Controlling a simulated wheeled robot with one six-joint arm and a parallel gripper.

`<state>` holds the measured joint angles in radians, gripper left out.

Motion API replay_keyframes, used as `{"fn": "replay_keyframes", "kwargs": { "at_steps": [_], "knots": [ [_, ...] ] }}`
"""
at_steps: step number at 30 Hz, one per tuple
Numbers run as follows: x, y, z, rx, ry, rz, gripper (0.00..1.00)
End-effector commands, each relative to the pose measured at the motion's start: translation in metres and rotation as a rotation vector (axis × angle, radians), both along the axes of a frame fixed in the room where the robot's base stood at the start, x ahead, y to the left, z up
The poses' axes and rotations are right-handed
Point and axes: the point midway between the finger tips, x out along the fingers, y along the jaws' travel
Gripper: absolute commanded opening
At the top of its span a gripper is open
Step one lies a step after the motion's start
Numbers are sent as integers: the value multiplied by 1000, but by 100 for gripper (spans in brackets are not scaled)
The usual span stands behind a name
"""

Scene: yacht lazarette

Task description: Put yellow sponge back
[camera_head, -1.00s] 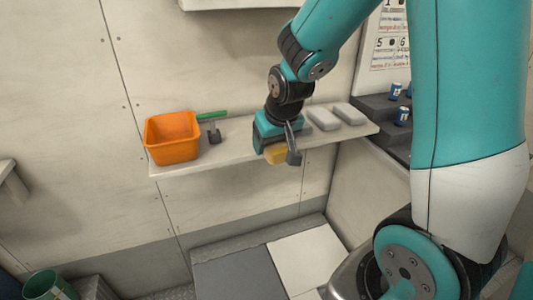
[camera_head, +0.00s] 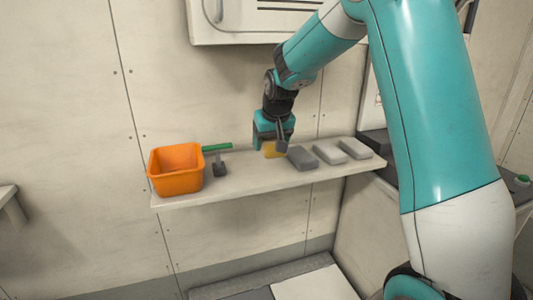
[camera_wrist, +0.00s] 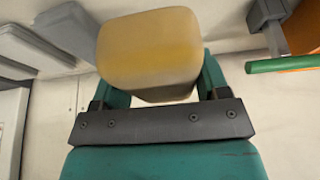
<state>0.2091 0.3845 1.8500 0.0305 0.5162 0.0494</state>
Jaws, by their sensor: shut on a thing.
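The yellow sponge (camera_head: 271,151) is between the fingers of my gripper (camera_head: 271,140), which is shut on it. In the head view they are at the wall shelf (camera_head: 240,191), between a green-handled brush and a dark grey block. I cannot tell whether the sponge touches the shelf. Part of it is hidden behind a finger. In the wrist view the sponge (camera_wrist: 150,48) fills the space between the fingers of my gripper (camera_wrist: 155,78).
The dark grey block (camera_head: 302,158) and two lighter blocks (camera_head: 328,152) (camera_head: 356,148) are to the right. A white cabinet (camera_head: 255,25) hangs above.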

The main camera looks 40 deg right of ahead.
Motion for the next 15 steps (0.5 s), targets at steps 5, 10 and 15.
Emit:
{"fn": "replay_keyframes", "kwargs": {
  "at_steps": [5,10,15],
  "knots": [
    [36,-11,1,1,1,-1,46],
    [34,-10,-24,1,3,-1,46],
    [34,-10,-38,1,2,-1,46]
  ]
}}
